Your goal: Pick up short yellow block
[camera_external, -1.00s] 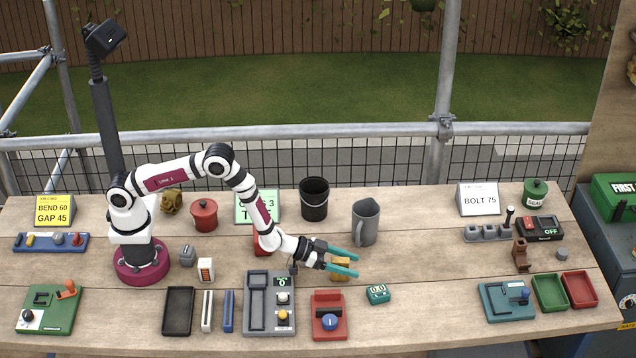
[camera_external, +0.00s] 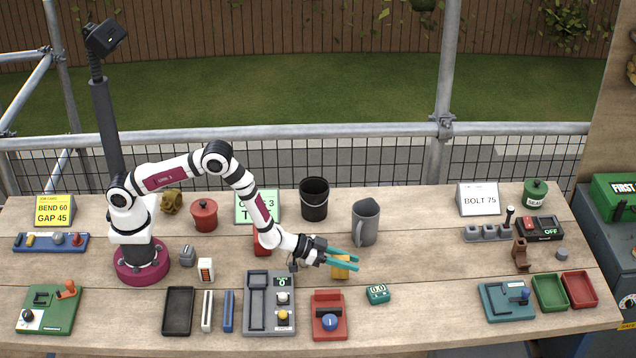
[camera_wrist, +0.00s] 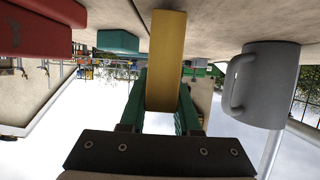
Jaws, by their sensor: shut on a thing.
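The short yellow block (camera_external: 340,270) is at the middle of the table, between the grey jug and the red device. In the wrist view the yellow block (camera_wrist: 166,62) stands out between the two teal fingers. My gripper (camera_external: 345,259) is shut on it, with one finger on each side. Part of the block is hidden by the fingers in the external view. Whether the block's underside touches the table cannot be told.
A grey jug (camera_external: 365,222) stands just behind and right of my gripper. A red device with a blue knob (camera_external: 329,318) and a small teal display (camera_external: 377,294) lie in front. A black bucket (camera_external: 314,199) stands behind.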

